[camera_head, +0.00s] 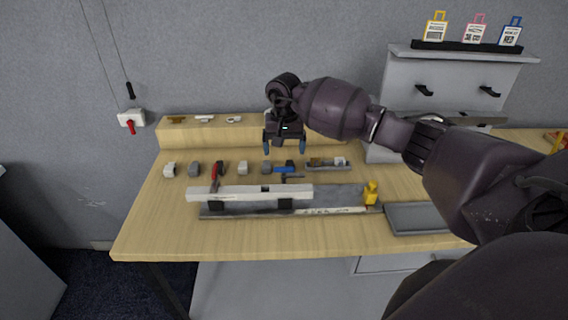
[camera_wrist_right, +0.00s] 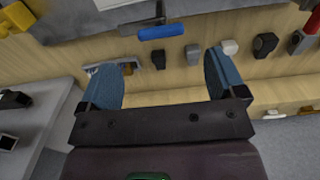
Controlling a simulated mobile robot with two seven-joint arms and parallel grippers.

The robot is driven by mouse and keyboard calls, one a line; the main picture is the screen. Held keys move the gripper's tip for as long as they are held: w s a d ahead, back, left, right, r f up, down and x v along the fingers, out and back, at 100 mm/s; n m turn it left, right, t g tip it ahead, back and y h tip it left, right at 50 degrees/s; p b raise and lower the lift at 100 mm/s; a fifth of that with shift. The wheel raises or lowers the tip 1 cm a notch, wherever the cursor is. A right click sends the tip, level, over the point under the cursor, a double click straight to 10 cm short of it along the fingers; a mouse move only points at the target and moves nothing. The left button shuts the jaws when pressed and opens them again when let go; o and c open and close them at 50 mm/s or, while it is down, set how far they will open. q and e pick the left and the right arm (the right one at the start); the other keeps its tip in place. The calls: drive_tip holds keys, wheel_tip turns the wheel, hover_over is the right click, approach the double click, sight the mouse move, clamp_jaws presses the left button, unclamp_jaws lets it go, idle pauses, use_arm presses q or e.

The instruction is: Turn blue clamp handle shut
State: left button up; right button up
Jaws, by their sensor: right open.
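The blue clamp handle (camera_head: 284,170) lies crosswise at the back edge of the grey fixture plate (camera_head: 340,193), right of a red-handled clamp (camera_head: 216,174). In the right wrist view the blue handle (camera_wrist_right: 161,32) is at the top centre, beyond my fingertips. My right gripper (camera_head: 284,147) hangs above and behind the blue handle, fingers pointing down. In the right wrist view its two blue fingers (camera_wrist_right: 172,75) are wide apart with nothing between them. It does not touch the handle. My left gripper is not in view.
A white beam (camera_head: 250,193) lies across the fixture. Several small grey and white blocks (camera_head: 194,169) stand in a row behind it. A yellow object (camera_head: 371,192) stands at the plate's right end, near a grey tray (camera_head: 414,218). A wooden ledge (camera_head: 180,133) runs behind.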

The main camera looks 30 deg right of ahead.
sight(284, 167)
drive_tip(key=shift+f+p, duration=0.4)
drive_tip(key=shift+f, duration=2.8)
